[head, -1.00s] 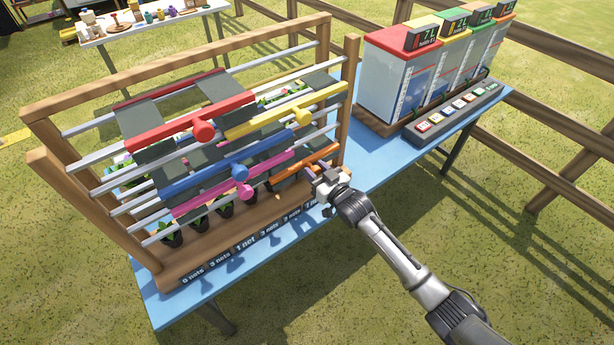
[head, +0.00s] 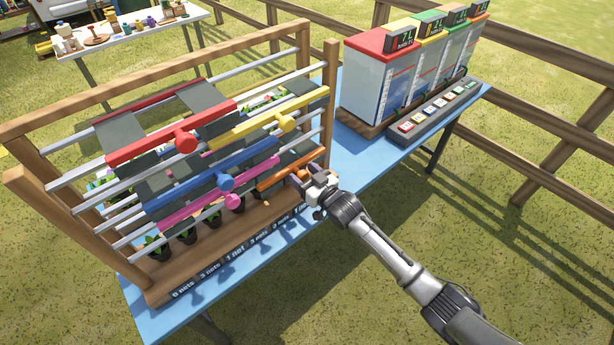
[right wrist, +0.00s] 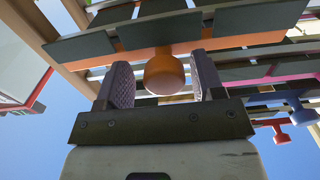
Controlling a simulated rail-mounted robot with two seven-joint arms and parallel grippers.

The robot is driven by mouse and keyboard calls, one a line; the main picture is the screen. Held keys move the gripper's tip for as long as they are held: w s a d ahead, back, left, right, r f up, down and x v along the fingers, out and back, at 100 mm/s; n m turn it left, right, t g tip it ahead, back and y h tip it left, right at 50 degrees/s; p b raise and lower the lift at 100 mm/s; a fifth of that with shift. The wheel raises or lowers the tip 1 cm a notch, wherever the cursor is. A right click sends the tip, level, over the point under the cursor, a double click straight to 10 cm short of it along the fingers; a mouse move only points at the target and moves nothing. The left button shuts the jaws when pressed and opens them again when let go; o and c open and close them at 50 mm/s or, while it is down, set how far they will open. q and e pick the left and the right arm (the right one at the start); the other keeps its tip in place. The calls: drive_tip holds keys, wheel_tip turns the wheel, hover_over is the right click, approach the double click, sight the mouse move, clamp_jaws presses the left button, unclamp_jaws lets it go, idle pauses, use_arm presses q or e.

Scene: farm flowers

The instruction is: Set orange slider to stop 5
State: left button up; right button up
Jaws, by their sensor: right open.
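The orange slider (head: 289,171) is a bar on the lowest rails at the right end of the wooden rack (head: 90,265), near the right post. Its round orange knob (right wrist: 165,73) shows in the right wrist view. My right gripper (head: 306,180) is open, with one finger on each side of the knob; the right wrist view shows both fingers (right wrist: 163,85) apart, with small gaps to it. In the head view the gripper hides the knob. Labels with net counts run along the rack's base (head: 235,255). My left gripper is not in view.
Red (head: 165,135), yellow (head: 265,116), blue (head: 205,180) and pink (head: 200,205) sliders sit on the neighbouring rails, with knobs sticking out. Coloured-lid tanks (head: 375,80) and a button panel (head: 440,105) stand on the blue table's right part.

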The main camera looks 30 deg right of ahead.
drive_tip(key=shift+s, duration=0.5)
drive_tip(key=s+d+p, duration=0.2)
drive_tip(key=s, duration=1)
drive_tip(key=shift+s+d, duration=0.25)
drive_tip(key=shift+d, duration=0.1)
